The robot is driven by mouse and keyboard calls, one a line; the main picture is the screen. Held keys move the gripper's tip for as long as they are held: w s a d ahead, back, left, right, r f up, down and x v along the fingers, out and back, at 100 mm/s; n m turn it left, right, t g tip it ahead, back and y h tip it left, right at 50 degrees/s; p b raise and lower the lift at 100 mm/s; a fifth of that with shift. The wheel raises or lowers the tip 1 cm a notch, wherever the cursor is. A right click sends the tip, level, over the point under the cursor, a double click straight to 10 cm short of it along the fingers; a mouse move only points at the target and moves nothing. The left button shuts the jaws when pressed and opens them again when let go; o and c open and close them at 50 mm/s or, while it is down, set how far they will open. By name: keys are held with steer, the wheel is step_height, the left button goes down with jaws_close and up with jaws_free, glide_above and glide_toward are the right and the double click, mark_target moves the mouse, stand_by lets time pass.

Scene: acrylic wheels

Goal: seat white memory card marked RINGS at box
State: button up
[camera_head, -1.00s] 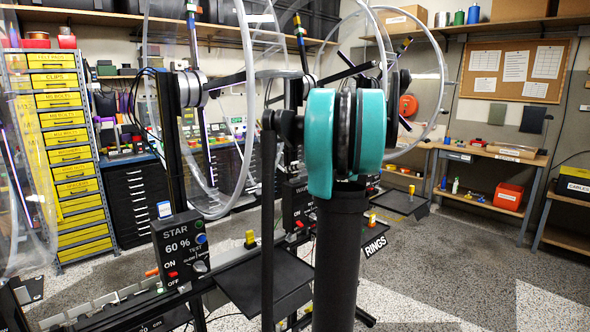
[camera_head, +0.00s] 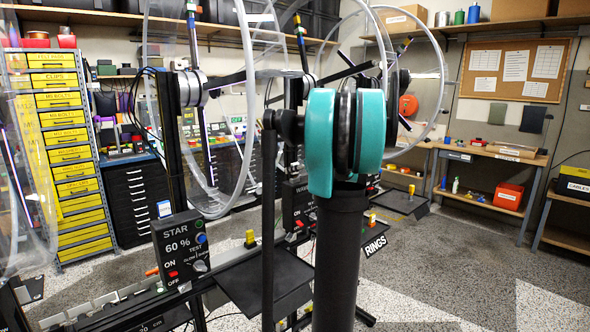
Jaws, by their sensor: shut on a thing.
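My gripper is not in view; only the teal and black links of my arm show, upright in the middle. I cannot make out a white card marked RINGS. A white label reading RINGS (camera_head: 375,246) shows just right of my arm, and the box it belongs to is mostly hidden behind the arm.
Large clear acrylic wheels (camera_head: 440,75) hang on stands behind my arm. Black trays (camera_head: 264,280) jut out at low height. A yellow drawer cabinet (camera_head: 65,150) stands at left, and a workbench (camera_head: 490,155) at back right. The speckled floor at right is open.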

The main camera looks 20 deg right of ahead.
steer(key=shift+f, duration=0.8)
steer(key=o, duration=0.9)
steer(key=v, duration=1.2)
